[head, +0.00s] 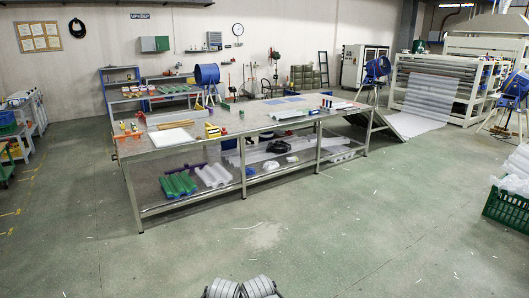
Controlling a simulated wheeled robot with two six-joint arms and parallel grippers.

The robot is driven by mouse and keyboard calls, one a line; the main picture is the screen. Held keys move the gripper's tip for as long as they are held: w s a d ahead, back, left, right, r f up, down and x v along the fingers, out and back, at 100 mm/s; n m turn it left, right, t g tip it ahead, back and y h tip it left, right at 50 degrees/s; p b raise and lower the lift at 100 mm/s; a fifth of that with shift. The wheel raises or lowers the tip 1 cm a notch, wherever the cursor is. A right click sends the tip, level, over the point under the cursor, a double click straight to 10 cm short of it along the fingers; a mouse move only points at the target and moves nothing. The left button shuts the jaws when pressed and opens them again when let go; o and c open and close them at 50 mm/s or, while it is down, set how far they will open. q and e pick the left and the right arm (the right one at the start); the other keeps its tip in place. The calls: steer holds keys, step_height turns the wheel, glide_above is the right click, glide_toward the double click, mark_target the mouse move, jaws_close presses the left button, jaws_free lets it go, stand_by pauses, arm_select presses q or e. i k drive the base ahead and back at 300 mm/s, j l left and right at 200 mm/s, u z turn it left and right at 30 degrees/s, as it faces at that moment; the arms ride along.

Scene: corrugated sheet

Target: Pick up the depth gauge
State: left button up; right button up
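I cannot make out a depth gauge for certain at this distance. A long metal workbench (255,140) stands across the middle of the head view, with small tools and parts on its top, too small to name surely. Neither of my grippers shows; only grey ribbed parts, seemingly mine, appear at the bottom edge.
Green and clear corrugated sheets (178,184) lie on the bench's lower shelf. A green crate (507,209) stands at the right edge, and a large machine (440,88) at the back right. The floor (290,245) before the bench is open, with scattered white scraps.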

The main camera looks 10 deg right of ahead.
mark_target(314, 112)
steer(key=i+l+z, duration=0.25)
steer(key=i, duration=0.8)
steer(key=i+z, duration=0.3)
steer(key=i, duration=2.9)
steer(key=i+j, duration=0.1)
steer(key=i, duration=2.1)
steer(key=l+z, duration=0.05)
steer(key=l, duration=0.1)
